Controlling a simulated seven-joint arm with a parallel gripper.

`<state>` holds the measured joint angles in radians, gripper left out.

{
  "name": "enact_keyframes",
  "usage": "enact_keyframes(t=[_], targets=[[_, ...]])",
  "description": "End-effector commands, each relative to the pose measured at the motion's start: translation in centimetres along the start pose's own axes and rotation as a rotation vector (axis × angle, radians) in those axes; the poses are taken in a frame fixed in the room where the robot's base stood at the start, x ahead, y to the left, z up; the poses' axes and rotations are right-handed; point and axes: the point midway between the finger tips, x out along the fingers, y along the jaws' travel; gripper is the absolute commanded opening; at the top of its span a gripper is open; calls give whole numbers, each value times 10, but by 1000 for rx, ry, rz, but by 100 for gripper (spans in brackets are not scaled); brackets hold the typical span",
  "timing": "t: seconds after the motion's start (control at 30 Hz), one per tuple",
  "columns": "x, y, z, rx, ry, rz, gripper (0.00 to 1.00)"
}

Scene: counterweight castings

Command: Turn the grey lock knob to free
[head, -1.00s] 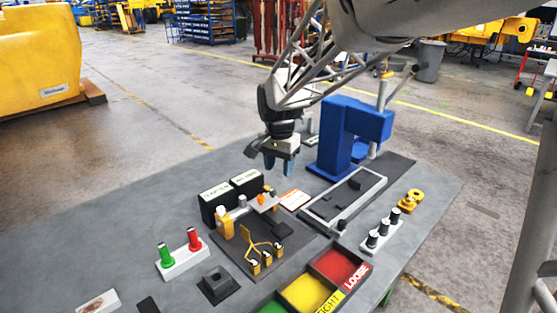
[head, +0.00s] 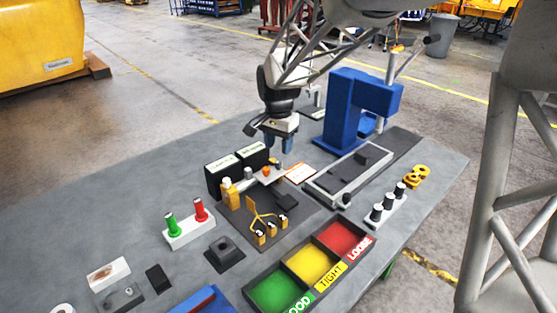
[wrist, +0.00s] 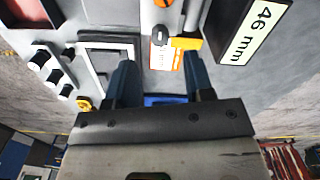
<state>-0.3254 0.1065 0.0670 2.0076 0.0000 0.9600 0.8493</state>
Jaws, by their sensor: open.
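My gripper (head: 268,138) is open and empty, pointing down above the table behind the two black boxes. In the wrist view its two blue fingers (wrist: 160,72) stand apart with nothing between them. A small grey knob (wrist: 160,35) shows beyond the fingertips in the wrist view, beside a yellow block (wrist: 187,43) and an orange-and-white card (wrist: 163,57). The gripper is not touching it. I cannot make out this knob clearly in the head view, nor read its lock position. The card also shows in the head view (head: 300,173).
Black boxes (head: 222,176) stand close to the gripper; one reads 46 mm (wrist: 250,32). A blue press (head: 342,112) rises at right. A grey frame (head: 345,178), black knobs (head: 388,204), colored bins (head: 312,265) and red and green posts (head: 190,226) occupy the table.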

Motion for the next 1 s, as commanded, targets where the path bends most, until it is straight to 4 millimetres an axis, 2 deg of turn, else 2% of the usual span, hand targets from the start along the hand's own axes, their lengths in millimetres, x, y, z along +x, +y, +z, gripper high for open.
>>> enact_keyframes(t=[0.2,0.4,0.6,0.87,0.9,1.0], targets=[[28,0,0,0,-2,3,48],[48,0,0,0,-1,1,48],[57,0,0,0,-1,1,48],[58,0,0,0,0,1,48],[58,0,0,0,0,0,47],[58,0,0,0,0,0,31]])
